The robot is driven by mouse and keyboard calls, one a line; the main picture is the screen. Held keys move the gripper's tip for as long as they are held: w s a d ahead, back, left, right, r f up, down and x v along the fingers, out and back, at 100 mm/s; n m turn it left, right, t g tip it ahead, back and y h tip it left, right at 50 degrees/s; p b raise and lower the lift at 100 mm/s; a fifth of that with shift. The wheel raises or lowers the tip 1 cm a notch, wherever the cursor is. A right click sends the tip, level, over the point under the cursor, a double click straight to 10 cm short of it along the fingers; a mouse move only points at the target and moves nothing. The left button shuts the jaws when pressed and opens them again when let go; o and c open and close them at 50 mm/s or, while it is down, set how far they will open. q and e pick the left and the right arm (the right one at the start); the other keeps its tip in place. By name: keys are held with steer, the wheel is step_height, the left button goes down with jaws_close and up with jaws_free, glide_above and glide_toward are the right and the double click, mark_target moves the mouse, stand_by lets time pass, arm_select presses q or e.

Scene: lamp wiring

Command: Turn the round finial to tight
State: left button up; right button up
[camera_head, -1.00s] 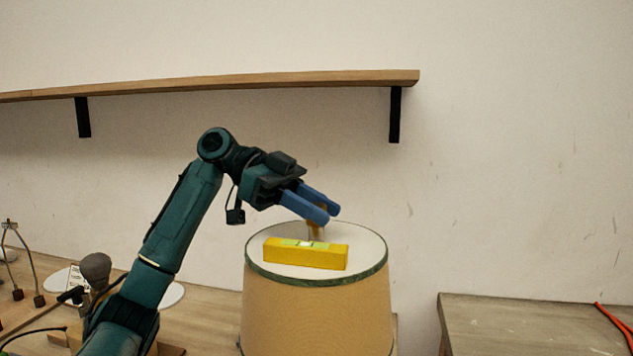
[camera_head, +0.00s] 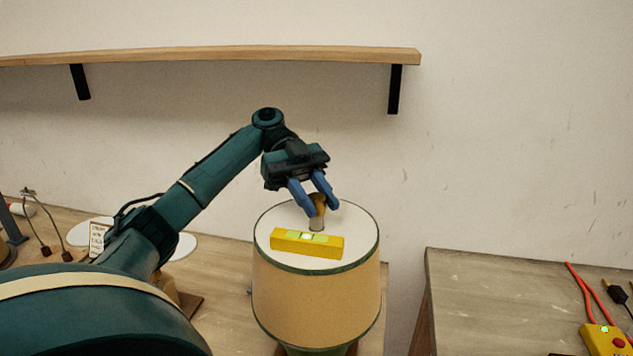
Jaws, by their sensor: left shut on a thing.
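The round finial (camera_head: 318,201) is a brass-coloured knob on a short post at the top of the lampshade (camera_head: 318,300). The shade is tan with a dark green rim and a pale top, and stands upright. My left gripper (camera_head: 322,207) reaches down from above with its blue fingers on either side of the finial, shut on it. The fingers partly hide the knob. A yellow spirit level (camera_head: 307,243) lies on the shade's top, in front of the finial. My right gripper is not in view.
A wooden shelf (camera_head: 220,58) on black brackets runs along the wall above. Cables and small parts lie on the bench at left. A second bench (camera_head: 500,300) at right holds a yellow meter (camera_head: 603,340) with red leads. A gap separates the benches.

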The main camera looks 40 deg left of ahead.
mark_target(316, 196)
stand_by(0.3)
arm_select(q)
steer(key=o, duration=1)
step_height(316, 196, up, 10)
steer(key=shift+r, duration=0.1)
stand_by(0.6)
